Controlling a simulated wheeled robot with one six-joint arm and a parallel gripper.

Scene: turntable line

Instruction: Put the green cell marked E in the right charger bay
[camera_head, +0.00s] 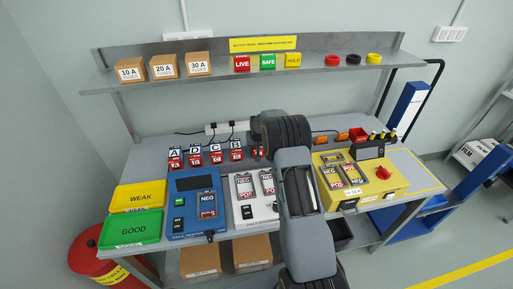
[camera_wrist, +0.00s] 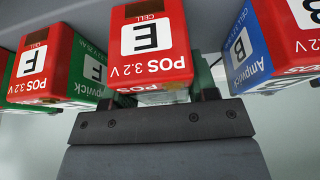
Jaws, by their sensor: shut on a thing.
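The cell marked E (camera_wrist: 154,45) is at the top middle of the wrist view, red top with POS 3.2 V facing the camera; little of its side shows. My gripper (camera_wrist: 160,92) is shut on it, fingers at its two sides. I cannot tell whether the cell is lifted. In the head view my arm hides the gripper and this cell. A white unit (camera_head: 241,211) with two bays, likely the charger, stands at the bench's middle. Its right bay (camera_head: 267,183), marked NEG and POS, is partly behind my arm.
A green cell marked F (camera_wrist: 93,68) and a blue cell marked B (camera_wrist: 243,45) flank cell E closely. Cells A, D, C and B line the bench back. A blue tester (camera_head: 183,222) stands left, a yellow unit (camera_head: 394,187) right. A shelf (camera_head: 215,75) hangs above.

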